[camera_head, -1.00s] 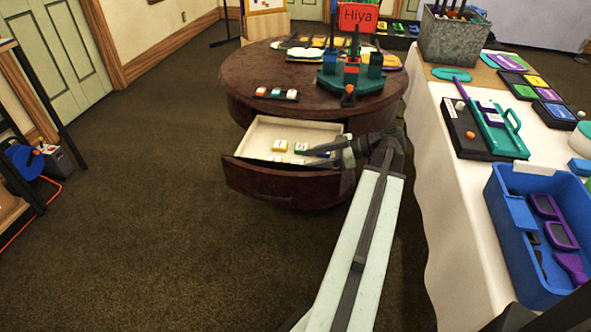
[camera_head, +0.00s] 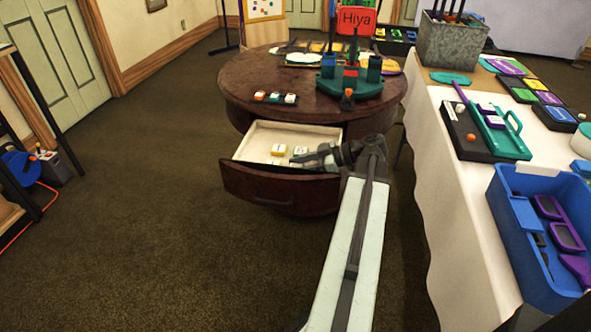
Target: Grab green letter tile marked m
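Several small letter tiles (camera_head: 278,149) lie in the open, cream-lined drawer (camera_head: 262,135) of the round dark wood table. Their faces look white or yellow, with hints of green on some near my gripper; the letters are too small to read, so I cannot tell which is marked m. My gripper (camera_head: 304,160) reaches in over the right part of the drawer, close to the tiles. Its fingers are dark, small and partly merged with the drawer's inside, so I cannot tell whether they are apart or hold anything. My wrist and arm hide the drawer's right end.
The round table (camera_head: 232,92) carries a small tile rack (camera_head: 274,98) and a green stand with a red "Hiya" sign (camera_head: 357,20). A white-clothed table (camera_head: 445,200) with a blue bin (camera_head: 515,250) stands close at right.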

